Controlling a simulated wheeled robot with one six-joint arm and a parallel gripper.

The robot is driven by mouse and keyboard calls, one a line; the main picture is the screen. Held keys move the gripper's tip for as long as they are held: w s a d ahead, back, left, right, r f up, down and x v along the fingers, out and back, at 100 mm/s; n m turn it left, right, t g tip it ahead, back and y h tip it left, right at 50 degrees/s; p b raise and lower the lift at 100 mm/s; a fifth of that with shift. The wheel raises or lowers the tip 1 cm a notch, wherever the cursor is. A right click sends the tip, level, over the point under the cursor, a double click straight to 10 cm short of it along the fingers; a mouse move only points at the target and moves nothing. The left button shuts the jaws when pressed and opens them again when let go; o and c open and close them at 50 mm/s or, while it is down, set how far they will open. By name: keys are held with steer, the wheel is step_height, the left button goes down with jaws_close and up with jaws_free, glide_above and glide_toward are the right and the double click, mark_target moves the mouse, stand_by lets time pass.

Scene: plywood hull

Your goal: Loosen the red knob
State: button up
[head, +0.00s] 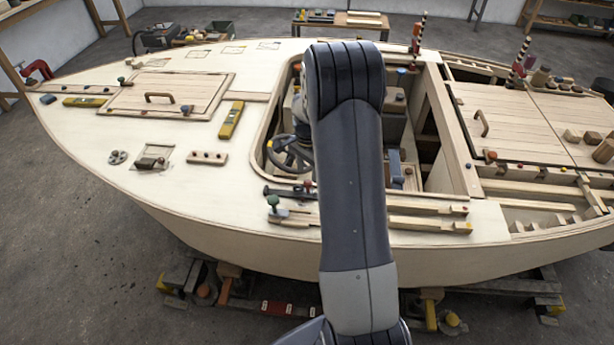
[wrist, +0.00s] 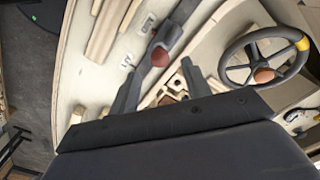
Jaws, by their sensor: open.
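A round red-brown knob (wrist: 159,57) shows in the wrist view at the end of a dark metal bar (wrist: 172,37) on the pale hull deck. My gripper (wrist: 159,68) is open, with one finger on each side of the knob in the picture. Neither finger visibly touches it, and the depth between them is hard to tell. In the head view a small reddish knob (head: 308,184) sits on a dark bar (head: 288,192) at the near edge of the cockpit, beside my arm. My arm hides the gripper in that view.
A black steering wheel (wrist: 265,55) with an orange-brown knob (wrist: 263,75) is to the right in the wrist view. Wooden strips (wrist: 108,30) lie to the left. A green-topped knob (head: 273,202) stands near the dark bar. The left foredeck has bare room.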

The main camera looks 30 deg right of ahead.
mark_target(308, 182)
steer(key=shift+f, duration=2)
steer(key=shift+c, duration=0.4)
steer(key=c, duration=0.9)
